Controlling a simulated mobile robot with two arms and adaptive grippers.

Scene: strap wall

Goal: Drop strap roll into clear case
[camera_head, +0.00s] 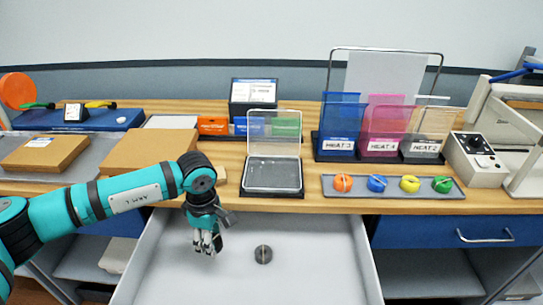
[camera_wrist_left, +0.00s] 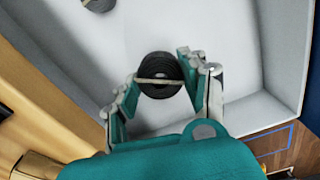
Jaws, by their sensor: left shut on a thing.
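My left gripper (camera_head: 208,246) is over the open white drawer, shut on a dark strap roll (camera_wrist_left: 160,76). In the left wrist view the roll sits between the fingertips, with a pale band across it. In the head view the fingers mostly hide it. A second dark roll (camera_head: 263,254) lies on the drawer floor, to the right of the gripper; it also shows at the top edge of the wrist view (camera_wrist_left: 97,4). The clear case (camera_head: 272,175) stands on the counter behind the drawer, its transparent lid up and its tray looking empty. My right gripper is not in view.
The drawer (camera_head: 330,270) is pulled out below the counter edge. A cardboard box (camera_head: 150,152) stands left of the case. A grey tray (camera_head: 392,193) with several coloured rolls lies to its right, before upright coloured holders (camera_head: 382,130). A control box (camera_head: 474,158) stands farther right.

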